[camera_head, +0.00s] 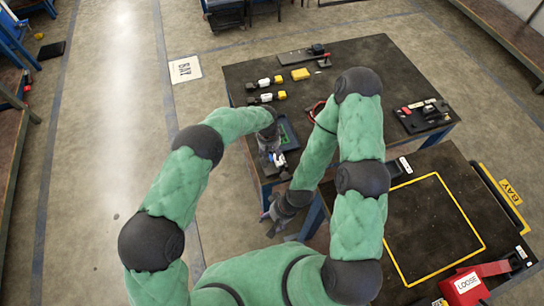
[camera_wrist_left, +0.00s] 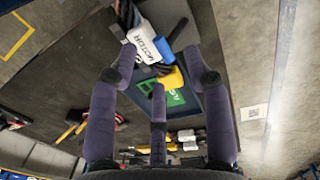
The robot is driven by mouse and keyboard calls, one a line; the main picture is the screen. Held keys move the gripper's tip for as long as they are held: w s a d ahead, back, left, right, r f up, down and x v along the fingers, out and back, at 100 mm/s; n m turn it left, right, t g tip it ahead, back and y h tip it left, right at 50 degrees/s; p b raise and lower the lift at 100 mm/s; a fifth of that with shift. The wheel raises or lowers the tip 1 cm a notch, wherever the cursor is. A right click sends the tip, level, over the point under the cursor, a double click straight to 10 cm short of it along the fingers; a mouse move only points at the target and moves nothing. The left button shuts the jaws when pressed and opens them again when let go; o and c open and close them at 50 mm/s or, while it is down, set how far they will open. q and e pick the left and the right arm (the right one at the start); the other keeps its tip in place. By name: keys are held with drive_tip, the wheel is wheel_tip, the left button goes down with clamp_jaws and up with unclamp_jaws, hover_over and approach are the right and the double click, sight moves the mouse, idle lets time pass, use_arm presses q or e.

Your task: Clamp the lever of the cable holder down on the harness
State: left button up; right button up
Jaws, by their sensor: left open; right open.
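My left gripper (camera_head: 272,153) is open at the near left corner of the dark table, above a white connector labelled MOTOR (camera_wrist_left: 148,43). In the left wrist view its spread fingers (camera_wrist_left: 157,76) frame a yellow connector part (camera_wrist_left: 172,78), a green label plate (camera_wrist_left: 175,97) and the white connector, with dark cables running up from it. Whether the fingers touch anything I cannot tell. A grey plate (camera_wrist_left: 180,30) beside the connector may belong to the cable holder; its lever is not clearly seen. My right gripper (camera_head: 281,209) is open and low beside the table's near edge.
Yellow and white connectors (camera_head: 266,97), a yellow block (camera_head: 300,74) and a black tool (camera_head: 303,55) lie on the far table (camera_head: 350,55). A black device (camera_head: 425,115) sits at its right. The near right table has a yellow outlined area (camera_head: 435,230) and red box (camera_head: 465,287).

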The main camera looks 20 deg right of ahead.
sight(272, 158)
use_arm(q)
drive_tip(key=shift+d+f, duration=0.15)
drive_tip(key=shift+f, duration=1.5)
clamp_jaws()
drive_tip(key=d+f+y+b, duration=0.1)
drive_tip(key=b, duration=0.3)
drive_tip(key=shift+d+f+y, duration=0.1)
drive_tip(key=shift+y, duration=0.2)
drive_tip(key=shift+d+y+b, duration=0.25)
drive_tip(key=shift+y+b, duration=0.35)
drive_tip(key=shift+b, duration=0.3)
